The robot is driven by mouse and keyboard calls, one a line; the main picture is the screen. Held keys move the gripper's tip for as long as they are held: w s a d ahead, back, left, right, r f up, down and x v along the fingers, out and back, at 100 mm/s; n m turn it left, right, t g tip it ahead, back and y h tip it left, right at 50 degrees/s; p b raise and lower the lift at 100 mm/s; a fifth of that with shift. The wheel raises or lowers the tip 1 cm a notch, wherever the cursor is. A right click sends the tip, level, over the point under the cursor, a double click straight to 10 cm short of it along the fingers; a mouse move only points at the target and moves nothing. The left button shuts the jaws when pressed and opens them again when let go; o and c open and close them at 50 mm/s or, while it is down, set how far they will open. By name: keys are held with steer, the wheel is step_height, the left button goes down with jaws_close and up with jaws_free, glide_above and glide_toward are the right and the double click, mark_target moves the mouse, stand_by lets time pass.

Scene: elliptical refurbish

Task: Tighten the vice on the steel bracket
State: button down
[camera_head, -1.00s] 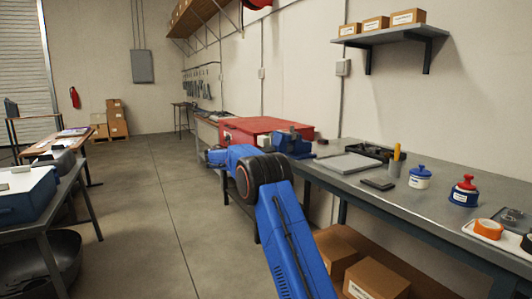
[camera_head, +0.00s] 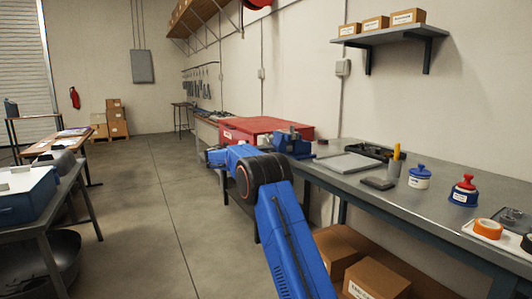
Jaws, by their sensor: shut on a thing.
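The blue vice (camera_head: 293,145) stands on the grey steel workbench (camera_head: 430,208), at its far end beside the red toolbox. It is small in the head view, and I cannot make out its handle or how far its jaws are closed. I cannot pick out the steel bracket. My blue arm rises from the bottom middle to a dark joint and bends away to the left, in front of the bench. My gripper's fingers do not show; they are hidden behind the arm or too far off.
A large red toolbox (camera_head: 262,129) sits behind the vice. Nearer on the bench are a grey plate (camera_head: 346,162), a blue-lidded jar (camera_head: 420,175), a red-topped bottle (camera_head: 464,190) and orange tape (camera_head: 488,228). Cardboard boxes (camera_head: 372,280) fill the lower shelf.

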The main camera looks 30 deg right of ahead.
steer(key=shift+a+f, duration=0.1)
steer(key=shift+a, duration=0.1)
steer(key=c, duration=1.5)
jaws_free()
steer(key=shift+a, duration=0.15)
steer(key=a, duration=1.7)
steer(key=shift+s+a, duration=0.1)
steer(key=shift+s, duration=0.2)
